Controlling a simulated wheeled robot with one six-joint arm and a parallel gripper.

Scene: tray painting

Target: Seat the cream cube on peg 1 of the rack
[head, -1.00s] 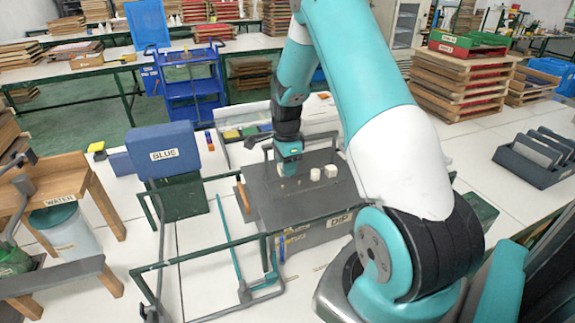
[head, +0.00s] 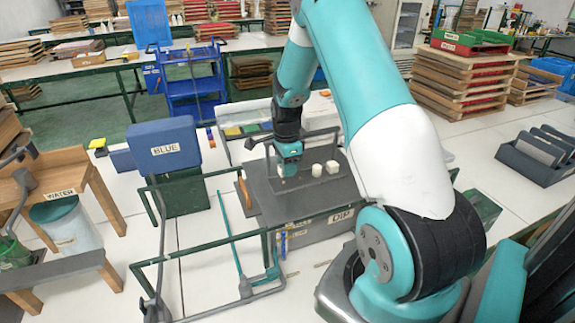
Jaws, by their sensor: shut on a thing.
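My gripper (head: 289,172) points down over the dark grey top (head: 300,203) of the box labelled DIP. It is shut on a small pale cube that its jaws mostly hide; only a sliver shows at the fingertips. I cannot tell whether that cube touches the surface. Two cream cubes stand just right of the gripper, one nearer (head: 317,170) and one farther right (head: 332,167). The rack's pegs and their numbers are too small or hidden to make out.
A green-railed frame (head: 205,250) stands in front of the DIP box (head: 322,230). A blue block labelled BLUE (head: 163,147) stands left, and a wooden stand labelled WATER (head: 70,180) farther left. A grey slotted holder (head: 535,160) is at right; white table lies clear before it.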

